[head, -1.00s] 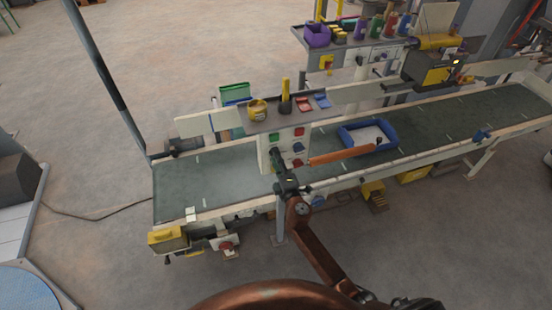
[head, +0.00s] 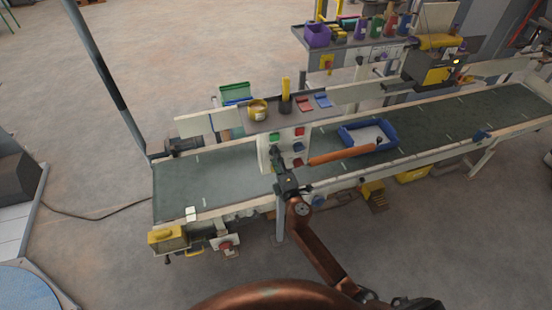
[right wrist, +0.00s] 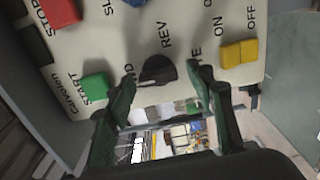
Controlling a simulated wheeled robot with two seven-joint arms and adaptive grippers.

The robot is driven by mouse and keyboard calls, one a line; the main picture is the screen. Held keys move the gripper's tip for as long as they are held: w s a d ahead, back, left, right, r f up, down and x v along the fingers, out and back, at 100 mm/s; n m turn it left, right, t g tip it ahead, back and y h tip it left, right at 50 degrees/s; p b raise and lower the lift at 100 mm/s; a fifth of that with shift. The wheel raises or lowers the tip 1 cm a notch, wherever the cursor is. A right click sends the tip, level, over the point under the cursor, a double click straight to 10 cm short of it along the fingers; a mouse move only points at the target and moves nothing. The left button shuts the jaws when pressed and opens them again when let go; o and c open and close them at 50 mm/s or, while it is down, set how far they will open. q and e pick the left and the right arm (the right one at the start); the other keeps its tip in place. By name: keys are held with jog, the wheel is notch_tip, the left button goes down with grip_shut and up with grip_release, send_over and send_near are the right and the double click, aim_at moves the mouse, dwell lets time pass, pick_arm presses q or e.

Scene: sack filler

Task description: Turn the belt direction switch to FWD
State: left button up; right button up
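The light control panel (head: 264,146) stands at the near side of the conveyor belt (head: 230,170). In the right wrist view a black rotary switch (right wrist: 158,70) sits on the panel (right wrist: 120,45). "REV" is printed beside it; another label is partly hidden behind a finger, ending in what looks like "D". My right gripper (right wrist: 160,79) is open, its two dark green fingers on either side of the switch. Whether they touch it I cannot tell. In the head view my right gripper (head: 277,158) is small, in front of the panel. My left gripper is out of view.
A green START button (right wrist: 95,87), a red STOP button (right wrist: 60,12) and a yellow ON/OFF switch (right wrist: 239,53) lie close around the black switch. A blue tray (head: 350,137) sits on the belt to the right.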

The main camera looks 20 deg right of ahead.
jog(key=s, duration=1.2)
jog(key=shift+d, duration=0.2)
jog(key=shift+f, duration=0.1)
